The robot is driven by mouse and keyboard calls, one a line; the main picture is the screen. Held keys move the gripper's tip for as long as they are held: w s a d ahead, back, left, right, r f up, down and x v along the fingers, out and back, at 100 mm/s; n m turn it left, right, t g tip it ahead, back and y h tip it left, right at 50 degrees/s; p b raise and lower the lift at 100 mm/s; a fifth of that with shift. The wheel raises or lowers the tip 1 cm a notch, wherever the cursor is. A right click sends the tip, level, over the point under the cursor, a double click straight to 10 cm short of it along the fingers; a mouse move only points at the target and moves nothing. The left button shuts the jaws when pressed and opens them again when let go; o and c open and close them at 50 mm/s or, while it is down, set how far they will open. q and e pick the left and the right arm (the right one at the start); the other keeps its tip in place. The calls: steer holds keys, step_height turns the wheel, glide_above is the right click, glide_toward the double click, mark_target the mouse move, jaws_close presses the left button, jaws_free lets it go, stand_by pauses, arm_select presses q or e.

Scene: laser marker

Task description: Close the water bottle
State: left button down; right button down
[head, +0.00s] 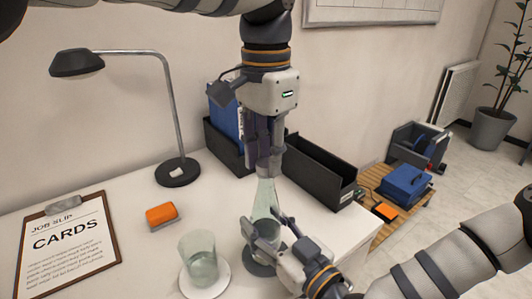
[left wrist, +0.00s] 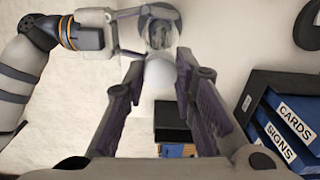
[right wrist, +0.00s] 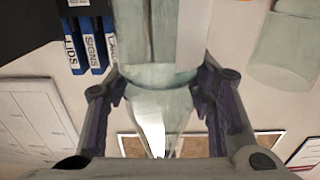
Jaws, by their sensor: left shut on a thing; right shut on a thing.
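The water bottle (head: 265,197) is clear glass with a narrow neck and stands upright on a dark round base (head: 258,268). My right gripper (head: 272,232) is shut around its body; the bottle also fills the middle of the right wrist view (right wrist: 160,105). My left gripper (head: 265,163) points down directly above the bottle's mouth. It is shut on a pale round cap (left wrist: 160,74), seen between its fingertips in the left wrist view, in line with the bottle (left wrist: 158,35). I cannot tell whether the cap touches the neck.
A glass of water (head: 200,262) on a white saucer (head: 221,284) stands left of the bottle. Behind are a black bin (head: 322,172), a lamp (head: 178,172) and an orange block (head: 161,214). A clipboard (head: 70,245) lies at left. The white table between is clear.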

arm_select(q)
steer(key=m, duration=1.1)
steer(key=c, duration=1.2)
jaws_free()
steer(key=shift+c, duration=0.2)
step_height(320, 180, up, 12)
steer(key=shift+s, duration=0.1)
